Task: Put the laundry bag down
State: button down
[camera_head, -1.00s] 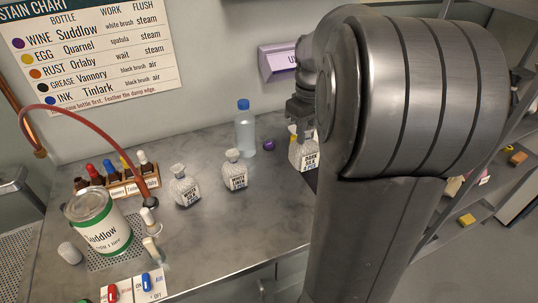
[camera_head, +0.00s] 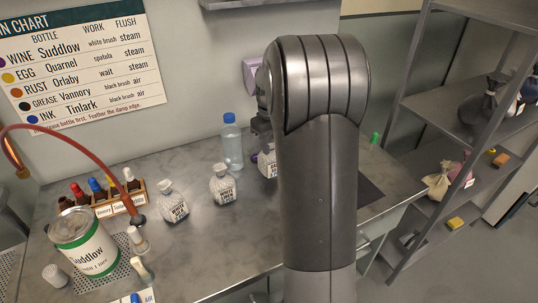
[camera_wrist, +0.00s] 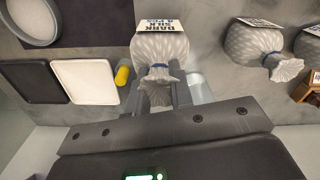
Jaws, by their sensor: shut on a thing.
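My gripper (camera_wrist: 160,97) is shut on the neck of a pale patterned laundry bag (camera_wrist: 160,48) whose label reads "DARK SILK". The bag's blue tie shows at the fingers in the wrist view. In the head view the bag (camera_head: 267,164) shows only in part, with my arm covering its right side. It is at the worktop (camera_head: 245,232), beside the clear bottle; I cannot tell whether its base touches the surface. Two similar labelled bags stand on the worktop to its left, one nearer (camera_head: 222,187) and one farther left (camera_head: 172,204).
A clear bottle with a blue cap (camera_head: 232,145) stands close behind the bags. A dark tray (camera_wrist: 30,82), a white tray (camera_wrist: 85,80) and a yellow cylinder (camera_wrist: 123,74) lie near the held bag. A Suddlow can (camera_head: 85,246) stands at left. Shelves (camera_head: 468,140) stand at right.

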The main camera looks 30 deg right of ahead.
jog(key=shift+w+a+f, duration=0.15)
jog(key=shift+f, duration=1.95)
jog(key=shift+f, duration=0.15)
jog(key=c, duration=1.3)
grip_release()
notch_tip(320, 180, up, 12)
jog(key=shift+r, duration=0.1)
jog(key=s+a+r+m+t, duration=0.1)
jog(key=s+a+r+t, duration=0.15)
jog(key=s+a, duration=0.6)
jog(key=s+a+r+m+t, duration=0.15)
jog(key=s+a+r, duration=0.3)
jog(key=s, duration=0.65)
jog(key=shift+m+t, duration=0.25)
jog(key=shift+t, duration=0.55)
jog(key=s+a+f, duration=0.1)
jog(key=s, duration=0.1)
jog(key=s+a+f, duration=0.1)
jog(key=s+f, duration=0.1)
jog(key=s, duration=0.1)
jog(key=s+a+f, duration=0.1)
jog(key=s+a, duration=0.1)
jog(key=s, duration=0.1)
jog(key=shift+s+f, duration=0.1)
jog(key=shift+f, duration=0.05)
